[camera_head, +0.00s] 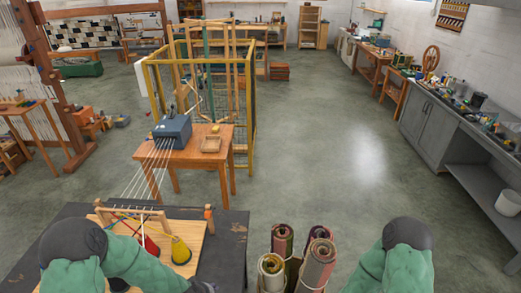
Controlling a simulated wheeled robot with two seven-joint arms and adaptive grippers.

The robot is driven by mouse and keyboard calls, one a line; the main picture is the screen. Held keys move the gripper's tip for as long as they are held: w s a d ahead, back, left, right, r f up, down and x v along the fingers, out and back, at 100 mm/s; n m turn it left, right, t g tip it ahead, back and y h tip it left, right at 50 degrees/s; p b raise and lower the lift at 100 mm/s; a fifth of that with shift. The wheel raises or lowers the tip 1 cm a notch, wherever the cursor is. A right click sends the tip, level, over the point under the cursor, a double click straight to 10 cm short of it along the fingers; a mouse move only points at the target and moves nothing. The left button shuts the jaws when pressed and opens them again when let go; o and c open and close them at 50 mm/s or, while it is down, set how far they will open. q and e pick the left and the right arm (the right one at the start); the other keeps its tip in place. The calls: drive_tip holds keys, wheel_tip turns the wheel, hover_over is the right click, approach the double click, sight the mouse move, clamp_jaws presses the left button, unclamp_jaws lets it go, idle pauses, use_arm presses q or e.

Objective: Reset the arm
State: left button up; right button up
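My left arm, green with a dark grey rounded joint, shows at the bottom left, in front of a dark table (228,243). My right arm, also green with a dark grey joint, shows at the bottom right, over the floor. My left arm covers part of a wooden board (190,229) on the dark table. A yellow cone (181,252) and a red cone (151,247) stand on this board beside the arm.
Rolled textiles (317,262) stand upright between my arms. A small wooden table (185,157) ahead holds a blue-grey box (172,132), with white strands running down to the board. A grey workbench (432,127) lines the right wall. The floor (330,150) at centre right is clear.

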use_arm(q)
drive_tip(key=s+d+f+n+g+h+b, duration=0.1)
drive_tip(key=s+d+f+g+b, duration=0.1)
drive_tip(key=s+f+b, duration=0.4)
drive_tip(key=s+d+f+g+h+b, duration=0.1)
drive_tip(key=s+d+f+g+b, duration=0.1)
drive_tip(key=s+d+f+b, duration=0.3)
drive_tip(key=s+f, duration=0.4)
drive_tip(key=f, duration=0.6)
drive_tip(key=shift+s+d+f+n+b, duration=0.15)
drive_tip(key=shift+s+f+n+b, duration=0.1)
drive_tip(key=shift+s+n+b, duration=0.15)
